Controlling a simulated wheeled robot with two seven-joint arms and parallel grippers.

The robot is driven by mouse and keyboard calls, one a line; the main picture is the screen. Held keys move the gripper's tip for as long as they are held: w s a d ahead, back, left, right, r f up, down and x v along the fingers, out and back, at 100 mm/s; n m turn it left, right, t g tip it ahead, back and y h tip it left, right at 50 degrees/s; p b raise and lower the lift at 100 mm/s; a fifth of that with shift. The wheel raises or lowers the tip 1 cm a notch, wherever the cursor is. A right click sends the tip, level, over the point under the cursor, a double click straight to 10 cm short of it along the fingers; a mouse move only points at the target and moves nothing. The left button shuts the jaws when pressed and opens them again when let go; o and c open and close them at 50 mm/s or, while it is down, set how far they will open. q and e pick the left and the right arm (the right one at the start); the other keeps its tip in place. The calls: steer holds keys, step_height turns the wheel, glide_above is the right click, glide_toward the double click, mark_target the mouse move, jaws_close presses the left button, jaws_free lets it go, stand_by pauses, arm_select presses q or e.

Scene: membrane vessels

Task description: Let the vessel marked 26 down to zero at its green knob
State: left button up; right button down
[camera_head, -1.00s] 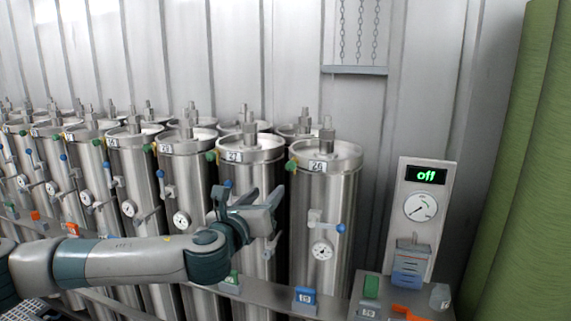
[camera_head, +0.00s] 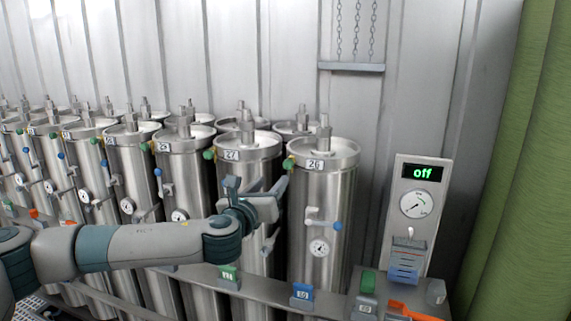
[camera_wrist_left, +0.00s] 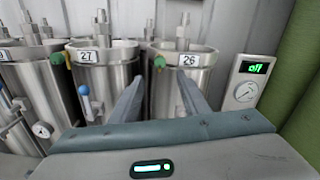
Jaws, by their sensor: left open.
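The vessel marked 26 (camera_head: 322,190) is a steel cylinder, the rightmost of the front row; it also shows in the left wrist view (camera_wrist_left: 166,95). Its green knob (camera_head: 289,163) sits at the upper left of the vessel, beside the label; in the left wrist view the knob (camera_wrist_left: 159,62) shows beyond my fingers. Its gauge (camera_head: 319,248) is too small to read. A blue-tipped lever (camera_head: 337,225) sits above the gauge. My left gripper (camera_head: 262,185) is open and empty, in front of vessel 27, left of and below the knob. My right gripper is not in view.
Vessel 27 (camera_head: 262,165) stands just left, with its own green knob (camera_head: 209,154). A panel reading "off" (camera_head: 422,172) with a dial stands at the right. A rail with coloured tags (camera_head: 302,293) runs along the vessels' front. A green curtain (camera_head: 515,180) hangs far right.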

mark_target(287, 165)
arm_select(q)
steer(key=p+x, duration=0.3)
steer(key=x, duration=0.9)
steer(key=shift+w+p, duration=0.25)
steer(key=shift+p, duration=0.1)
steer(key=shift+c, duration=0.7)
steer(key=c, duration=0.9)
